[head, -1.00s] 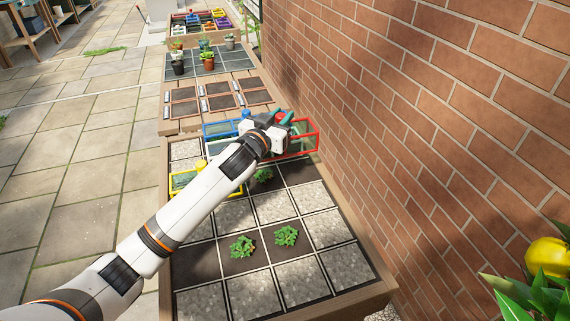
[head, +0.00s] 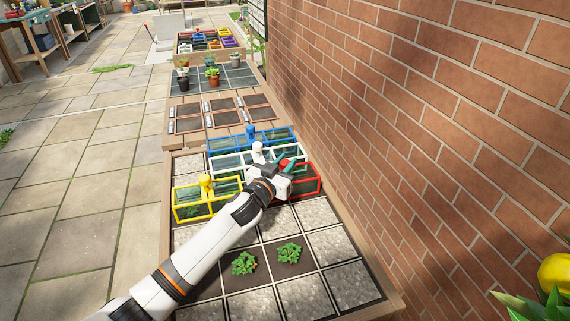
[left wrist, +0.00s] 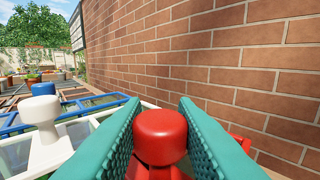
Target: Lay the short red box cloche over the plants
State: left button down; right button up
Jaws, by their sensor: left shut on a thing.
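The red box cloche (head: 308,187) is low over the bed's right side, beside the white and yellow cloches. I cannot tell whether it rests on the bed. My left gripper (head: 287,167) is shut on its round red knob, which sits between the teal fingers in the left wrist view (left wrist: 160,135). Two green plants (head: 244,263) and (head: 289,252) stand uncovered on dark squares nearer the front. My gripper and forearm hide the cloche's left part and the squares beneath. My right gripper is not in view.
A blue cloche (head: 232,142), a white cloche (head: 226,159) and a yellow cloche (head: 212,208) stand close by on the bed. The brick wall (head: 430,130) runs along the right. Pale gravel squares (head: 344,246) lie open in front.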

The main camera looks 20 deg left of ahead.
pick_arm(q)
jog(key=shift+f, duration=0.2)
jog(key=c, duration=1.1)
grip_release()
jog(key=shift+c, duration=0.2)
jog(key=shift+r, duration=0.15)
jog(key=shift+r, duration=0.15)
jog(key=s+a, duration=0.2)
jog(key=s, duration=0.9)
jog(key=shift+s+a, duration=0.15)
jog(key=shift+s, duration=0.25)
jog(key=shift+s, duration=0.1)
